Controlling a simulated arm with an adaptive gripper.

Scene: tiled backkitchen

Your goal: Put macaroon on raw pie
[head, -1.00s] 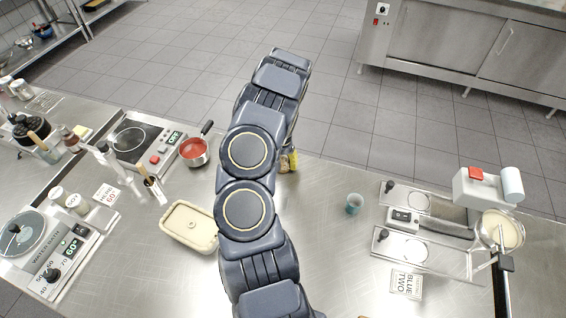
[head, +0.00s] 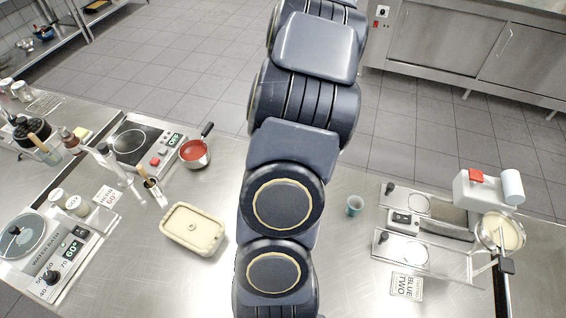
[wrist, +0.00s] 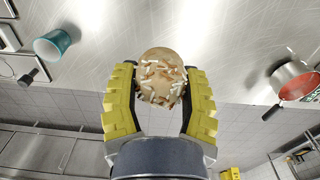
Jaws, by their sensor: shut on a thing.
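My gripper (wrist: 160,105), with two yellow ribbed fingers, is shut on the macaroon (wrist: 158,66) in the wrist view. The macaroon is round and tan, with white and brown sprinkle-like bits on its near side. In the head view my arm hides the gripper and the macaroon. A pale beige rectangular dish (head: 194,228) with a flat top lies on the steel counter, left of my arm. It may be the raw pie; I cannot tell for sure.
A red pan (head: 195,153) stands behind the dish, beside a hot plate (head: 131,143). A teal cup (head: 354,206) stands right of my arm. Scales (head: 409,248) and a pan of pale contents (head: 502,231) are further right. The counter (head: 345,265) is clear in front of the cup.

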